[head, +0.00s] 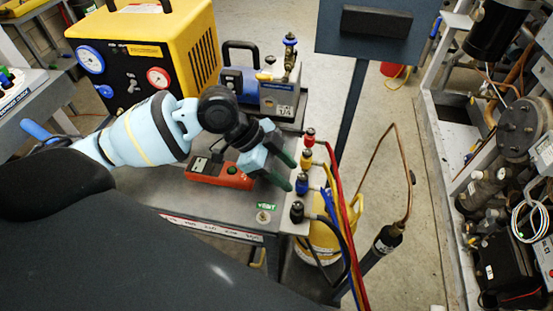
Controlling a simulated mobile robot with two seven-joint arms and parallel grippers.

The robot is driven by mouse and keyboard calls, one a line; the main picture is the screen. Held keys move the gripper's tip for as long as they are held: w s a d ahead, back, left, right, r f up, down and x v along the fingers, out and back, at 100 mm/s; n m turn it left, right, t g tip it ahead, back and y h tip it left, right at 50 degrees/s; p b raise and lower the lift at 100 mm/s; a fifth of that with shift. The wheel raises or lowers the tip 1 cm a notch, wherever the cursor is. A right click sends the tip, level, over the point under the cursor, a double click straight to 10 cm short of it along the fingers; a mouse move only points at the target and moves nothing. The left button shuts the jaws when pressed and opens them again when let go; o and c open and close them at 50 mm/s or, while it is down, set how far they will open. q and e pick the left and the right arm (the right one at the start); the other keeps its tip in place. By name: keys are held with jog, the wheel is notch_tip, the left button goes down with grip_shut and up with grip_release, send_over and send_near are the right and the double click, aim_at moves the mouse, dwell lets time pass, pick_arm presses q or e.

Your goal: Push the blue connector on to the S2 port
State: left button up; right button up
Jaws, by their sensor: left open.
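The blue connector (302,184) stands at the right edge of the grey cart, in a row with red, yellow and black connectors. A blue hose leads down from it. My left gripper (293,176) is open, with green fingertips pointing right. Its tips are just left of the blue connector, and the lower one is nearest it. I cannot tell whether they touch. Nothing shows between the fingers. No label reading S2 is legible in the head view, so I cannot tell which port it is. My right gripper is not in view.
The red connector (310,138), yellow connector (306,158) and black connector (297,211) sit close by. A red and black handheld device (225,177) lies under my left gripper. A yellow machine (150,55) stands behind. The compressor rack (450,200) is at right, across open floor.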

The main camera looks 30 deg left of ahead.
aim_at(297, 181)
pick_arm(q)
jog(key=shift+x, duration=1.9)
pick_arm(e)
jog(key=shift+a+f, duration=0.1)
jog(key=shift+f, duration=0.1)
pick_arm(q)
jog(key=shift+r, duration=0.1)
jog(key=shift+c, duration=0.2)
jog(key=c, duration=0.8)
jog(key=shift+r, duration=0.1)
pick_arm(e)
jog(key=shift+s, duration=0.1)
pick_arm(q)
jog(key=shift+r, duration=0.15)
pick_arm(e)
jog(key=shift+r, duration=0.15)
